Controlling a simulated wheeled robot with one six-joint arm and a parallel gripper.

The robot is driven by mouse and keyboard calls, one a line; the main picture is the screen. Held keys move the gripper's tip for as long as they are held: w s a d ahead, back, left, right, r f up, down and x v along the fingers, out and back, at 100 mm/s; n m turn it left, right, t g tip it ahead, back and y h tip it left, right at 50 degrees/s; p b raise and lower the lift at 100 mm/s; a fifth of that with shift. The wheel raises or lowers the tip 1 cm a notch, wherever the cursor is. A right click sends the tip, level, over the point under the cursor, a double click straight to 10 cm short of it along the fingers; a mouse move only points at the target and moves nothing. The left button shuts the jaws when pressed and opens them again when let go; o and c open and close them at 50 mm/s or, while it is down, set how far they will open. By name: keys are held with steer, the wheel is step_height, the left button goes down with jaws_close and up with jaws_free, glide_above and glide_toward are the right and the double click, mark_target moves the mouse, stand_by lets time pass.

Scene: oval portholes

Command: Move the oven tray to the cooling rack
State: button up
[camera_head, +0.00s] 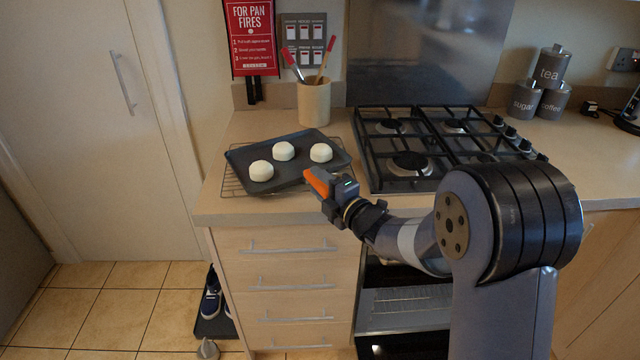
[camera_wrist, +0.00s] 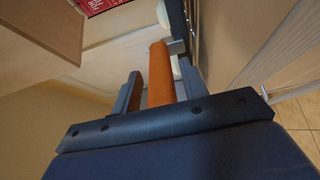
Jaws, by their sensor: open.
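The dark oven tray (camera_head: 285,180) lies slightly skewed on the wire cooling rack (camera_head: 229,184), on the counter left of the hob. Rack wires show past its left and right sides. Three white round buns (camera_head: 284,151) sit on the tray. My gripper (camera_head: 318,184), with an orange part at its tip, is open at the tray's near right side. In the wrist view the orange part (camera_wrist: 160,75) stands between dark parts, with a dark edge and pale buns (camera_wrist: 176,69) just beyond. Whether the gripper touches the tray is unclear.
The black gas hob (camera_head: 410,165) stands right of the rack. A utensil pot (camera_head: 314,103) stands behind the tray. Below the hob, an oven rack (camera_head: 405,300) shows in the open oven, partly behind my arm. Drawers (camera_head: 290,285) are under the counter; shoes (camera_head: 211,297) are on the floor.

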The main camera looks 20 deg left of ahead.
steer(key=b+v, duration=0.1)
steer(key=v, duration=1)
steer(key=shift+s+d+b, duration=0.3)
